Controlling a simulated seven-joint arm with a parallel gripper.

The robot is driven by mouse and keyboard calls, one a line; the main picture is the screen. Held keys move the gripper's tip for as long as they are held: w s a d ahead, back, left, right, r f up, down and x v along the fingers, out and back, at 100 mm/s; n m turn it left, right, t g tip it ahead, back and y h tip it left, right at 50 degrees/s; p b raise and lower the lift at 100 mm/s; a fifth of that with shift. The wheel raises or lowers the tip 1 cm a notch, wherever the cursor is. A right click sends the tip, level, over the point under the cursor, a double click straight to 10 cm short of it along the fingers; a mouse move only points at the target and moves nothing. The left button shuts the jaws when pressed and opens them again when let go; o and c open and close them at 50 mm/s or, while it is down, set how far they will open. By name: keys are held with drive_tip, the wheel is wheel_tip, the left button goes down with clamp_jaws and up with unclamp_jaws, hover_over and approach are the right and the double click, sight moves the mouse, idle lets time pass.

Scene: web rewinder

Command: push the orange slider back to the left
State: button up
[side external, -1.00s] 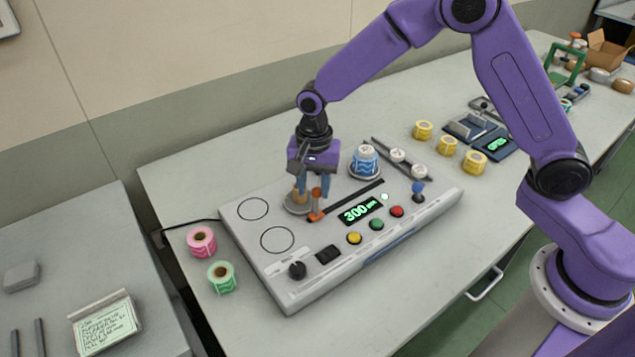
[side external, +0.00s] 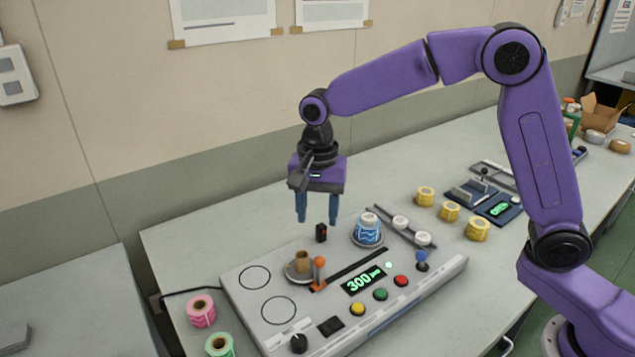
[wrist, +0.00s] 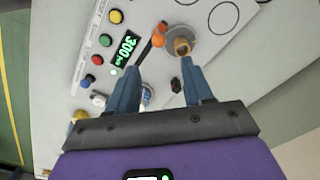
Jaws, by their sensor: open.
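The orange slider (side external: 319,273) stands at the left end of its dark slot on the grey rewinder panel (side external: 256,328), just right of a spindle with a brown core (side external: 302,260). In the wrist view the slider (wrist: 158,36) shows beside the core (wrist: 182,46). My gripper (side external: 318,222) is raised above the back of the panel, its two blue fingers apart with nothing between them. It is clear of the slider. The wrist view also shows the open fingers of my gripper (wrist: 158,75).
A blue-and-white roll (side external: 368,230) sits on the right spindle. A small black block (side external: 321,233) stands behind the slot. A blue-topped lever (side external: 421,258), coloured buttons and a display reading 300 (side external: 363,281) are on the panel. Pink (side external: 201,311) and green (side external: 219,345) rolls lie at left.

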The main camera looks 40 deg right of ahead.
wheel_tip(320, 180, up, 6)
idle(0.6)
drive_tip(key=s+d+f+n, duration=0.2)
drive_tip(key=s+d+n, duration=0.3)
drive_tip(key=s, duration=0.5)
drive_tip(key=s+d+f+n, duration=0.2)
drive_tip(key=s+d+n, duration=0.2)
drive_tip(key=s+n, duration=0.5)
drive_tip(key=s+d+f+n, duration=0.2)
drive_tip(key=s+d+n, duration=0.3)
drive_tip(key=s, duration=0.5)
drive_tip(key=n, duration=0.2)
drive_tip(key=shift+s+d+n, duration=0.3)
drive_tip(key=shift+s+d, duration=0.05)
